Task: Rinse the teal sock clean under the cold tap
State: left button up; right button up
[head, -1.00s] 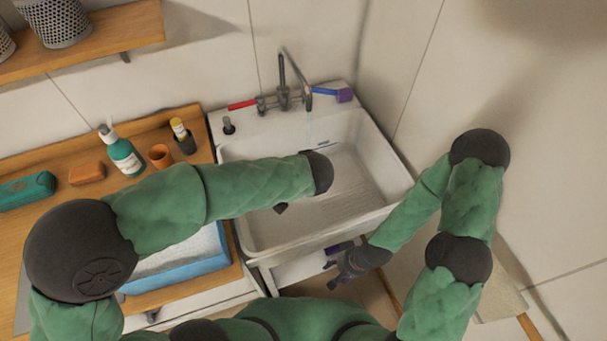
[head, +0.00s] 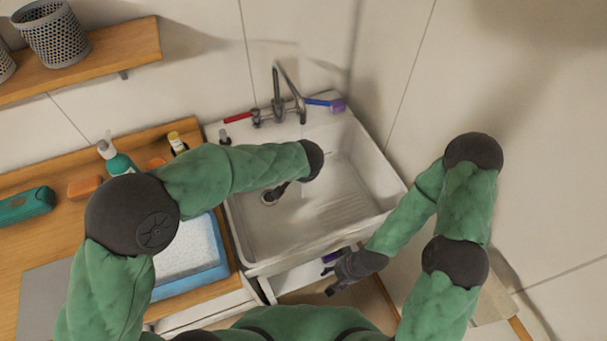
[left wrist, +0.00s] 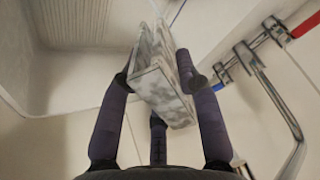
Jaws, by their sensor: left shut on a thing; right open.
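I cannot make out a teal sock in either view. My left gripper (left wrist: 157,78) is shut on a grey-and-white mottled, flat-sided piece (left wrist: 163,80), which sticks out beyond its purple fingers. In the head view that hand is mostly hidden under its own forearm, over the white sink basin (head: 350,190). The tap (head: 278,100) stands at the back rim, with a red lever (head: 238,118) and a blue lever (head: 318,102). I cannot tell whether water runs. My right gripper (head: 330,277) is open and empty, low in front of the sink.
A blue tray (head: 212,272) with a white inside stands left of the sink on the wooden counter (head: 75,235). A teal case (head: 25,205), an orange block (head: 84,187) and a teal bottle (head: 120,165) stand behind it. A wall closes the right side.

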pick_arm(q)
jog(key=shift+w+a+f+p, duration=0.1)
jog(key=shift+w+f+p, duration=0.05)
jog(key=shift+w, duration=0.45)
jog(key=shift+w+f+p, duration=0.1)
jog(key=shift+w+p, duration=0.05)
jog(key=shift+w, duration=0.4)
jog(key=shift+w+f+b, duration=0.15)
jog(key=shift+w+b, duration=0.1)
jog(key=shift+w, duration=0.25)
jog(key=shift+w+f+b, duration=0.15)
jog(key=shift+w+b, duration=0.1)
jog(key=shift+w, duration=1.1)
jog(key=shift+f+b, duration=0.1)
jog(key=shift+b, duration=0.25)
jog(key=shift+d+b, duration=0.3)
jog(key=shift+d, duration=0.25)
jog(key=shift+a, duration=0.15)
jog(key=shift+a+b, duration=0.35)
jog(key=shift+a, duration=0.15)
